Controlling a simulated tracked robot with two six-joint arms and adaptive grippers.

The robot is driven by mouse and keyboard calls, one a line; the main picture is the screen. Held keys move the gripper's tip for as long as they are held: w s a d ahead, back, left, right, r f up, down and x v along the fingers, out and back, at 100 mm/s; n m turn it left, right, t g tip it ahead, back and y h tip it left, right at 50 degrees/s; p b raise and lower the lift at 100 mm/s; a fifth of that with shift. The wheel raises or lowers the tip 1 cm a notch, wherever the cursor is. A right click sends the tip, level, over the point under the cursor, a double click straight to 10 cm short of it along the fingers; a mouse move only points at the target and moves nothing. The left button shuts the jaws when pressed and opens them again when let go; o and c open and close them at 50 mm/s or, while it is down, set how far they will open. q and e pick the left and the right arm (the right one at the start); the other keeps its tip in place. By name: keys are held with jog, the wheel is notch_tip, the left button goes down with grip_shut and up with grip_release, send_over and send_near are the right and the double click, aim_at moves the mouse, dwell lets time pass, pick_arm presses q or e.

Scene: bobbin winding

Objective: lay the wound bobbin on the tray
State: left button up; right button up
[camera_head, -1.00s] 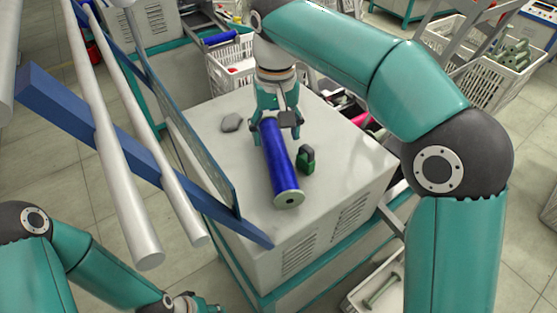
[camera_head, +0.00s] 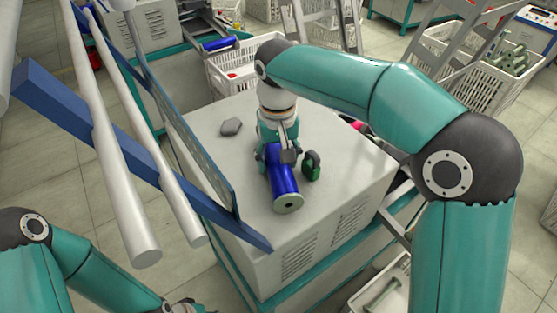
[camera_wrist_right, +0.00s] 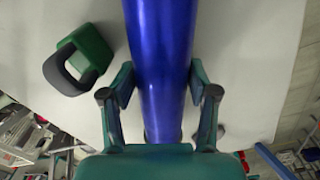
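The wound bobbin (camera_head: 284,178), blue with a pale end disc, lies on the light-grey cabinet top (camera_head: 215,155), its disc end toward the front. It fills the middle of the right wrist view (camera_wrist_right: 162,60). My right gripper (camera_head: 277,155) is over its rear part. In the wrist view the fingers (camera_wrist_right: 162,75) are spread, one on each side of the bobbin with little gap; I see no firm grip. My left gripper (camera_head: 188,306) shows only partly at the bottom edge, its fingers unclear. I cannot make out a tray.
A dark green block with a black loop (camera_head: 311,166) stands close right of the bobbin. A grey stone-like piece (camera_head: 231,127) lies left. A blue slanted bar (camera_head: 140,160) and panel border the left side. White crates (camera_head: 505,80) stand around the cabinet.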

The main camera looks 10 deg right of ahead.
jog(key=shift+w, duration=0.1)
jog(key=c, duration=0.9)
jog(key=shift+r, duration=0.15)
